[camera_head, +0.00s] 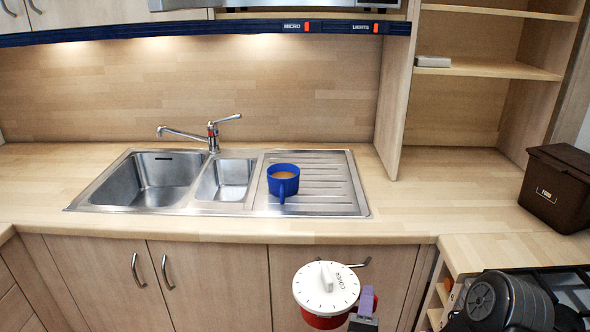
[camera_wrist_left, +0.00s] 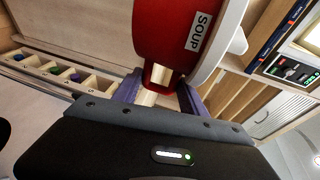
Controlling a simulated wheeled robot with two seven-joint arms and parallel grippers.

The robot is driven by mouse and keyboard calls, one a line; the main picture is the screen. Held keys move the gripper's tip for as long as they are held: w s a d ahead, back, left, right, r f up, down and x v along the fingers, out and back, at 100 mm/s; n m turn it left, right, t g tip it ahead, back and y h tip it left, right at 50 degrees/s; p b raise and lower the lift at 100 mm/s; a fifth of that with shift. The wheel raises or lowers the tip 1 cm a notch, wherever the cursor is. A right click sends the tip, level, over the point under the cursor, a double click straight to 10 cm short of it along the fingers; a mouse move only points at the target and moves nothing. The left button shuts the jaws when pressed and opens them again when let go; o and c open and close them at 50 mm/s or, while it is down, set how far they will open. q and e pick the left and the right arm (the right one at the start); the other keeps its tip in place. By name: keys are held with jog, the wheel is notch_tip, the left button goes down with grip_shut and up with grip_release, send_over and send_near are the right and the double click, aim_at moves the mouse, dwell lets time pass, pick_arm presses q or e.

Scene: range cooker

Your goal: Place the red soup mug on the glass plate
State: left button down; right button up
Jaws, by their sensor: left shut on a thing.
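The red soup mug (camera_head: 325,322) shows at the bottom of the head view, in front of the counter and its cupboard doors. A white round lid (camera_head: 318,290) marked COVER sits on it. My left gripper (camera_head: 366,302) is at the mug's right side with its purple fingers shut on the handle. In the left wrist view, the mug (camera_wrist_left: 165,30) bears a SOUP label, and its handle is between the fingers of the gripper (camera_wrist_left: 160,88). I cannot make out the glass plate in either view. My right gripper is not in view.
A blue mug (camera_head: 283,180) with a brown drink stands on the drainboard (camera_head: 335,190) beside the steel sink (camera_head: 140,180). A brown FOOD box (camera_head: 556,188) stands at the right. The counter (camera_head: 440,195) between them is clear. A wooden rack (camera_wrist_left: 60,70) shows in the wrist view.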

pick_arm(q)
jog(key=shift+m+h, duration=0.4)
jog(key=shift+h, duration=0.1)
jog(key=w+a, duration=0.2)
jog(key=w, duration=0.1)
jog(key=w+a, duration=0.1)
jog(key=w, duration=0.1)
jog(key=shift+w+a+r, duration=0.1)
jog(key=shift+a+r, duration=0.15)
jog(key=shift+a, duration=0.1)
jog(key=w+a+f+n+y, duration=0.1)
jog(key=w+a+f, duration=0.1)
jog(key=a, duration=0.8)
jog(key=w+a+f+n+y, duration=0.1)
jog(key=w+a+y, duration=0.1)
jog(key=a, duration=0.8)
jog(key=w+a+f+n+y, duration=0.1)
jog(key=w+a, duration=0.3)
jog(key=a, duration=0.5)
jog(key=shift+w+a+f+n+t+y, duration=0.3)
jog(key=shift+a+f+n+y, duration=0.1)
jog(key=shift+f+y, duration=0.4)
jog(key=s, duration=0.1)
jog(key=s+r, duration=0.2)
jog(key=s, duration=0.1)
